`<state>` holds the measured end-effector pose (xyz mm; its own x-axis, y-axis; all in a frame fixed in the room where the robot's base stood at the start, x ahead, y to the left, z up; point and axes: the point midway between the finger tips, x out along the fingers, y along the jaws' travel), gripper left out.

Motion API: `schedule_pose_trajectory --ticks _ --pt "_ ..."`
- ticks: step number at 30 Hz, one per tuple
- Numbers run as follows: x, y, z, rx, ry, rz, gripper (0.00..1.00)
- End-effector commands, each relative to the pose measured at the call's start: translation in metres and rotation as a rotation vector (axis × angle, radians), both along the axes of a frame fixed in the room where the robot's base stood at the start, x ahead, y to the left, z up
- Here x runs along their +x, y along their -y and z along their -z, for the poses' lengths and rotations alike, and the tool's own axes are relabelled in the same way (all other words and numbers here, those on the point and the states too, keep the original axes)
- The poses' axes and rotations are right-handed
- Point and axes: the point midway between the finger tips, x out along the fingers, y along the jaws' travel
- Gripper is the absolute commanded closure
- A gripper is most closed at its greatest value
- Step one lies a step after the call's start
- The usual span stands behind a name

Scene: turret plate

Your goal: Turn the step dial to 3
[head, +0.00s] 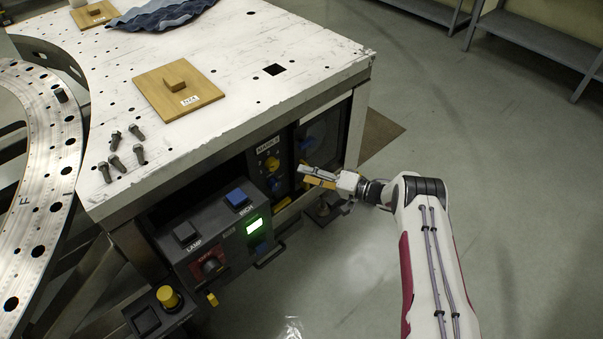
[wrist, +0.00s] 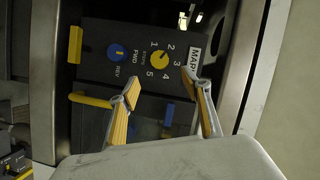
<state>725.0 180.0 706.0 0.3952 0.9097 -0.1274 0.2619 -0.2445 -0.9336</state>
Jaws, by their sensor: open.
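The step dial is a round yellow knob (wrist: 158,60) on a dark panel, ringed by the numbers 1 to 5, with 3 on its right side in the wrist view. It also shows as a small yellow knob in the head view (head: 271,164). The number its pointer meets is too small to tell. My gripper (wrist: 161,84) is open and empty, its yellow-padded fingers spread in front of the panel. In the head view my gripper (head: 311,177) is just right of the dial panel, apparently apart from the dial.
A blue FWD/REV knob (wrist: 117,52) sits beside the dial. A yellow handle (wrist: 91,100) is near my left finger. A metal frame post (wrist: 237,70) stands at right. The white tabletop (head: 250,50) overhangs the panel; open floor (head: 480,160) lies right.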

Motion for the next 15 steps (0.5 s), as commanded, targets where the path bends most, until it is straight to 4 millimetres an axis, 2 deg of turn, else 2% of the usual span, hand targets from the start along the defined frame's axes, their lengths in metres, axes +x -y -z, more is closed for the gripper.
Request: schedule_pose_trajectory --ticks 5,9,15 --pt "-0.008 -0.023 0.001 0.001 -0.005 -0.032 0.52" --pt "-0.019 -0.052 0.005 0.029 -0.031 -0.033 0.52" --pt "-0.024 -0.073 0.006 0.02 0.078 -0.004 0.52"
